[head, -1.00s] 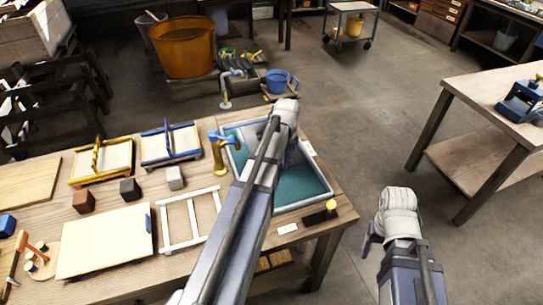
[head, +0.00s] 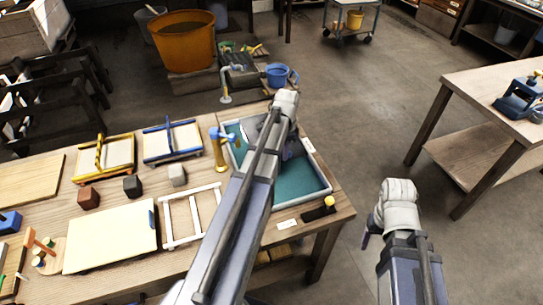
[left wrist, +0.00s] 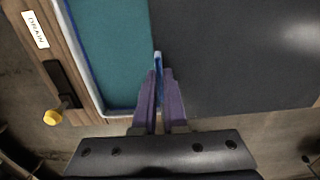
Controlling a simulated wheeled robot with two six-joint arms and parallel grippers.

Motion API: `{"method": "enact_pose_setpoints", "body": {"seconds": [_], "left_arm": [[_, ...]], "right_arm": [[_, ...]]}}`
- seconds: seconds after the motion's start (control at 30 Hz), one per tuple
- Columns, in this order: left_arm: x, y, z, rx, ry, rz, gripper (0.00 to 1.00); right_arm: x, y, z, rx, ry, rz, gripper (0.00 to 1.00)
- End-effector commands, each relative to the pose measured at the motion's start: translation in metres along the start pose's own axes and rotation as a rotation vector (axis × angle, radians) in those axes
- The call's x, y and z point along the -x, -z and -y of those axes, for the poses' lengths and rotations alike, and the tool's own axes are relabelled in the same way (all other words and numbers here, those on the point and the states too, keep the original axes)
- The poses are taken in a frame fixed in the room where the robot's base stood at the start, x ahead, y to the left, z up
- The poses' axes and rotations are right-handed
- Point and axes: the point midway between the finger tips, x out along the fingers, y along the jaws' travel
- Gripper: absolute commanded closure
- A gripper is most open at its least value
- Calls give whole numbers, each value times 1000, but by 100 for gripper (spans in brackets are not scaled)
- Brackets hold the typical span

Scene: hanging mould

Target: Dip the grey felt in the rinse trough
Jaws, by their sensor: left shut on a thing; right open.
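The rinse trough (head: 297,206) is a grey-rimmed basin of teal water at the right end of the bench; it also shows in the left wrist view (left wrist: 84,62). My left gripper (head: 287,151) is over the trough. Its purple fingers (left wrist: 159,90) are shut on a thin blue tab in the left wrist view. A dark grey sheet, apparently the grey felt (left wrist: 235,55), spreads to the right of the tab and covers part of the trough. In the head view my arm hides most of it. I cannot tell whether it touches the water. My right gripper (head: 368,236) is open and empty beyond the bench's right end.
A yellow tap with a blue handle (head: 218,152) stands at the trough's left rim. A black lever with a yellow knob (left wrist: 53,117) sits beside the DRAIN label (left wrist: 35,29). A white frame (head: 191,236) and pale board (head: 110,238) lie left.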

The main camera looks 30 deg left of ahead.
Motion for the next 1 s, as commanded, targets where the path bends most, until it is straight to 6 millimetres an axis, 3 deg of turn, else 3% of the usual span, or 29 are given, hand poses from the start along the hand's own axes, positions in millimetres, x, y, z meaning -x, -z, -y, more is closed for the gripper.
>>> {"method": "enact_pose_setpoints", "body": {"seconds": [0.37,0.8,1.0], "left_arm": [[2,0,0,0,0,0,100],[39,0,0,0,0,0,100],[40,0,0,0,0,0,100]], "right_arm": [[2,0,0,0,0,0,31],[39,-2,-4,0,0,0,31],[40,-2,-4,0,0,0,31]]}}
